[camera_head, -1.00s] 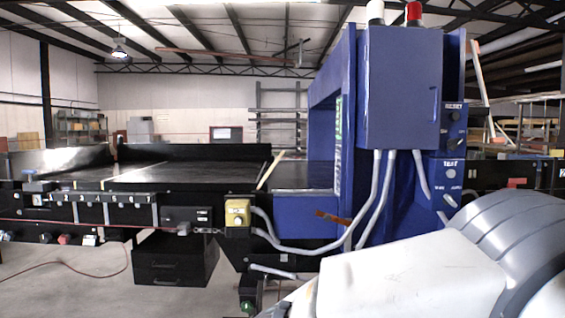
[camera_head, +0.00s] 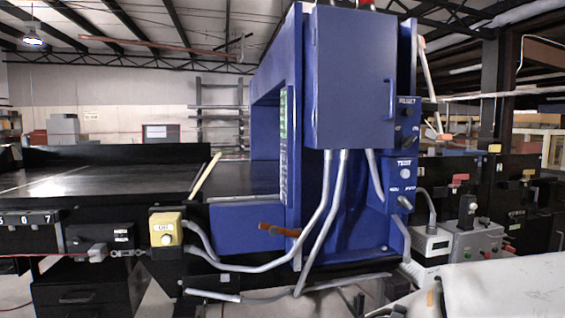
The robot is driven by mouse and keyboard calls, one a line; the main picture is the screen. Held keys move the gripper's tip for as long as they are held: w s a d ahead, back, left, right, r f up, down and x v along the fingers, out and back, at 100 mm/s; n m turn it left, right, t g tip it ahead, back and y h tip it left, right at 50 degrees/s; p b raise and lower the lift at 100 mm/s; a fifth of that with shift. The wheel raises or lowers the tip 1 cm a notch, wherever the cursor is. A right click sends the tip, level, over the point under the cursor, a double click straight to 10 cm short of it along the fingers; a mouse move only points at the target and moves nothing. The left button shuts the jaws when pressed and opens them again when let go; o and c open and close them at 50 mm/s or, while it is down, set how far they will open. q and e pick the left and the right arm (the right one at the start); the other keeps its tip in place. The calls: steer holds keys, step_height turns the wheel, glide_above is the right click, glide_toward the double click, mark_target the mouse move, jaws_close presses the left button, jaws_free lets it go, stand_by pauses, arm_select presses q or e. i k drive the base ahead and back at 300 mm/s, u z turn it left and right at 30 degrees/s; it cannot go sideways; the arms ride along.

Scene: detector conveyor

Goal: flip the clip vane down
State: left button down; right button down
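I cannot tell for certain which part is the clip vane. A thin pale tan strip (camera_head: 205,176) stands tilted up at the conveyor's edge, left of the blue detector housing (camera_head: 350,80). Neither gripper is in view. Only a pale part of my own body shows at the lower right, with no fingers visible.
The black conveyor bed (camera_head: 90,182) runs left from the detector. A yellow button box (camera_head: 166,229) and grey cables (camera_head: 318,220) hang on its front. A white device (camera_head: 430,243) and a grey box (camera_head: 478,240) stand at right.

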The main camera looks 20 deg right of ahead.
mark_target(205, 176)
steer(key=z, duration=0.25)
steer(key=i, duration=1.25)
steer(key=u, duration=0.45)
